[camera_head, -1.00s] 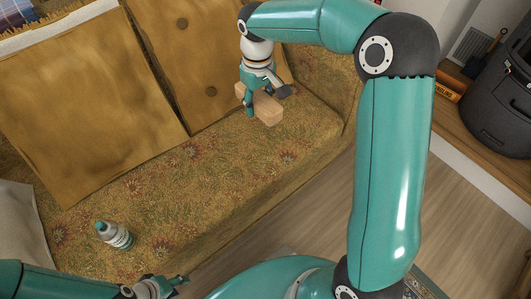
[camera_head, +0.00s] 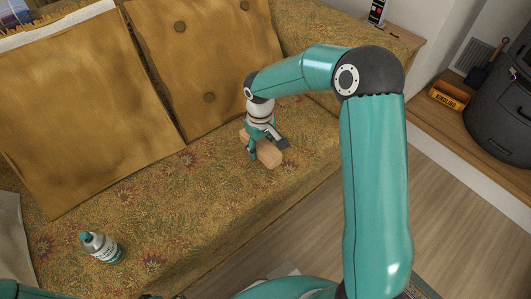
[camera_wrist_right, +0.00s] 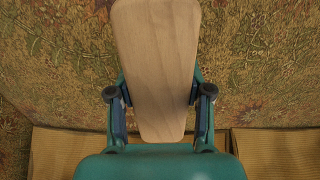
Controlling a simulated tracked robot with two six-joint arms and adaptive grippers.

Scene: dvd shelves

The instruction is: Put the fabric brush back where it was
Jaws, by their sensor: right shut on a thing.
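The fabric brush (camera_head: 268,157) is a pale wooden block, seen low over the seat of the patterned sofa (camera_head: 190,205). My right gripper (camera_head: 266,146) is shut on it from above, with a finger on each side. In the right wrist view the brush (camera_wrist_right: 157,65) shows as a tapered wooden piece between the two fingers of the right gripper (camera_wrist_right: 160,95). I cannot tell whether the brush touches the seat. My left gripper is out of the head view; only part of my left arm shows at the bottom left edge.
A grey bottle with a teal cap (camera_head: 101,247) stands on the seat at the left. Large mustard cushions (camera_head: 85,115) lean on the sofa back. A dark stove (camera_head: 505,105) and an orange kindling box (camera_head: 449,95) are at the right. The seat between bottle and brush is clear.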

